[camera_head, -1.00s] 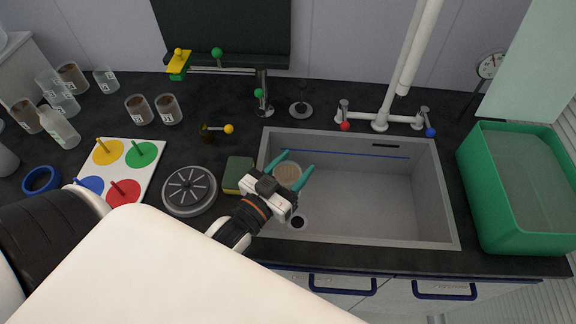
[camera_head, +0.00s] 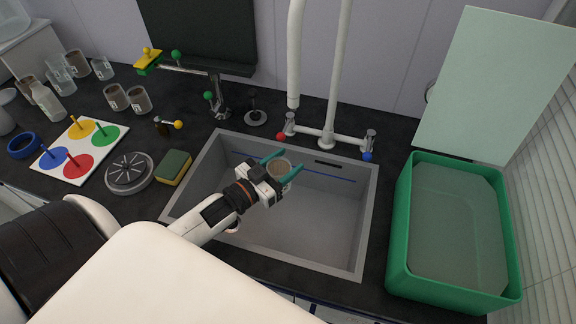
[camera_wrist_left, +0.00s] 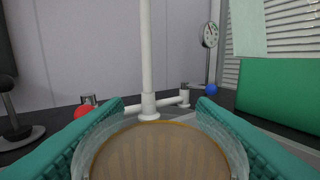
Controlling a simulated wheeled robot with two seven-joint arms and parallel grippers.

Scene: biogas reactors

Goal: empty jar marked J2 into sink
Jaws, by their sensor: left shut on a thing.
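My left gripper (camera_head: 281,172) is shut on a small clear jar (camera_head: 279,168) with brown contents, held between its teal fingers above the sink. The left wrist view shows the jar (camera_wrist_left: 160,155) close up, with a round brown face inside a clear wall. No marking can be read on it, so I cannot tell whether it is J2. The grey sink (camera_head: 340,225) lies below, its left part partly hidden by my arm. My right gripper is not in view.
A white faucet (camera_head: 327,140) with red and blue knobs stands behind the sink. A green tub (camera_head: 400,235) is at the right. A sponge (camera_head: 173,167), a round grey drain-like disc (camera_head: 130,173), a peg board (camera_head: 80,150) and several jars (camera_head: 139,100) are on the left counter.

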